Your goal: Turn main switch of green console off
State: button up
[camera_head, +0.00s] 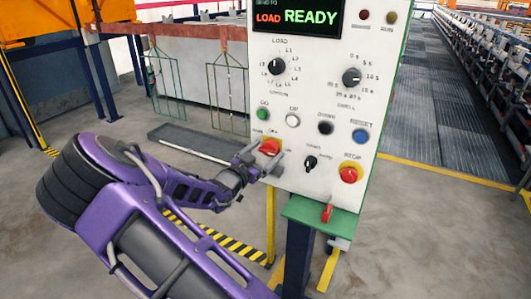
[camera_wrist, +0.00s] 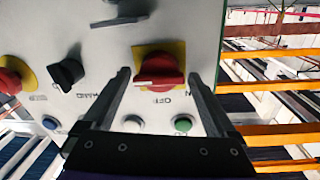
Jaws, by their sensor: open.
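The console (camera_head: 330,110) has a white face with green edges and a green lower ledge. Its main switch (camera_head: 270,146) is a red knob on a yellow plate at the lower left of the face. In the wrist view the red knob (camera_wrist: 158,68) shows a white mark lying about level, with ON and OFF lettering partly visible beside it. My gripper (camera_head: 264,161) is at the switch. In the wrist view my gripper (camera_wrist: 159,76) is open, with one finger on each side of the knob. I cannot tell whether the fingers touch it.
A red stop button (camera_head: 350,174), a black selector (camera_head: 311,162) and a green button (camera_head: 262,114) sit near the switch. A display (camera_head: 297,17) reads LOAD READY. A red lever (camera_head: 327,212) is at the ledge. Wire racks (camera_head: 226,95) hang behind the console.

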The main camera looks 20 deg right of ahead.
jog(key=c, duration=1.1)
jog(key=shift+r, duration=0.1)
jog(key=shift+c, duration=0.2)
jog(key=shift+n+p, duration=0.3)
jog(key=shift+n, duration=0.1)
jog(key=n+p, duration=0.1)
jog(key=n, duration=0.1)
jog(key=shift+w+a+n+p, duration=0.1)
jog(key=shift+n+p, duration=0.25)
jog(key=shift+n, duration=0.05)
jog(key=n+p, duration=0.2)
jog(key=n, duration=0.3)
jog(key=shift+n+t, duration=0.3)
jog(key=shift+t, duration=0.1)
jog(key=n, duration=0.2)
jog(key=n+p, duration=0.1)
jog(key=n, duration=0.2)
jog(key=shift+f+n+t, duration=0.25)
jog(key=shift+n+t, duration=0.15)
jog(key=shift+f+n+p, duration=0.2)
jog(key=shift+n+p, duration=0.25)
jog(key=shift+n, duration=1.55)
jog(key=shift+f, duration=0.1)
